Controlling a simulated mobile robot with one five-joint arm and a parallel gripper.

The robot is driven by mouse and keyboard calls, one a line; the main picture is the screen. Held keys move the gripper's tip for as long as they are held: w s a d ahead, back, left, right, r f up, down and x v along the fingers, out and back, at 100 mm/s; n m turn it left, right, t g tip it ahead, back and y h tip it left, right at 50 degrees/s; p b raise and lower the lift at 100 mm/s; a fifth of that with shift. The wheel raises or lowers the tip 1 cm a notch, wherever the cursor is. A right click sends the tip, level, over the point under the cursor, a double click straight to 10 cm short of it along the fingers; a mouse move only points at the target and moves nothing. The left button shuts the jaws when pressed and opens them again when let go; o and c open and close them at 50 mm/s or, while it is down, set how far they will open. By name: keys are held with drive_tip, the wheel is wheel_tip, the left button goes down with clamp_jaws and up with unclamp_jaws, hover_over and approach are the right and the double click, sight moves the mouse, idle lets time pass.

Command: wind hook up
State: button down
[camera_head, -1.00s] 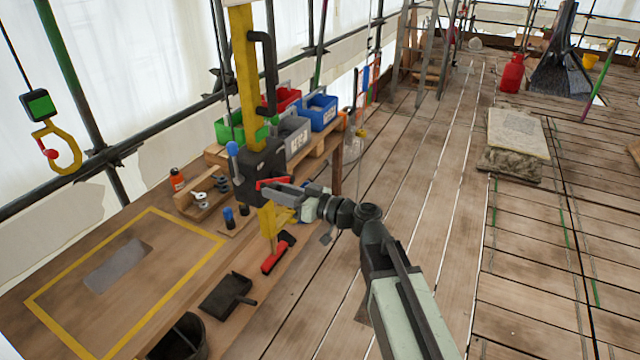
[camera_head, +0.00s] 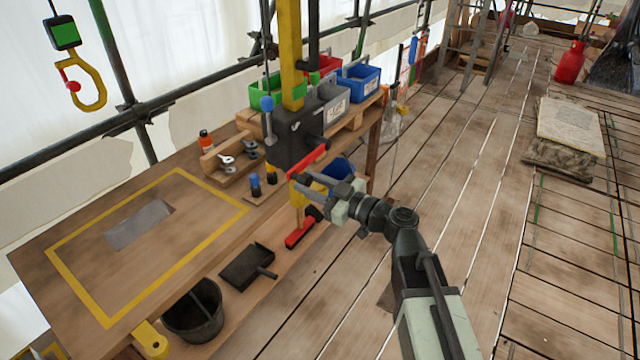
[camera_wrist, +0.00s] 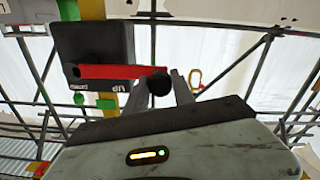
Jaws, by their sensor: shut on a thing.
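The yellow hook (camera_head: 89,88) hangs from a green-and-black block (camera_head: 62,32) on a cable at the upper left, in front of the white sheeting. It also shows small in the wrist view (camera_wrist: 195,79). The black winch box (camera_head: 285,135) sits on a yellow post. Its red crank arm (camera_head: 306,163) slants across the front; in the wrist view the crank arm (camera_wrist: 110,72) lies nearly level, beside an "UP" label. My gripper (camera_head: 308,183) is at the crank's end. In the wrist view its fingers (camera_wrist: 163,86) are shut on the round black crank knob (camera_wrist: 158,83).
A wooden bench (camera_head: 180,262) with a yellow-outlined area lies left of the winch. Green, red, grey and blue bins (camera_head: 357,83) stand behind it. A black bucket (camera_head: 193,312) and a dustpan (camera_head: 247,267) sit at the bench's front. The plank floor (camera_head: 450,220) to the right is largely clear.

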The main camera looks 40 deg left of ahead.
drive_tip(key=shift+s+a+r, duration=0.15)
drive_tip(key=shift+s+r, duration=0.05)
drive_tip(key=shift+s, duration=0.5)
drive_tip(key=c, duration=1.3)
unclamp_jaws()
drive_tip(key=shift+o, duration=1.2)
drive_tip(key=shift+a+f, duration=0.1)
drive_tip(key=shift+a, duration=0.1)
drive_tip(key=shift+w+d, duration=0.1)
drive_tip(key=shift+d, duration=0.05)
drive_tip(key=w+d, duration=0.1)
drive_tip(key=d, duration=0.6)
drive_tip(key=shift+d, duration=0.35)
drive_tip(key=shift+w, duration=0.1)
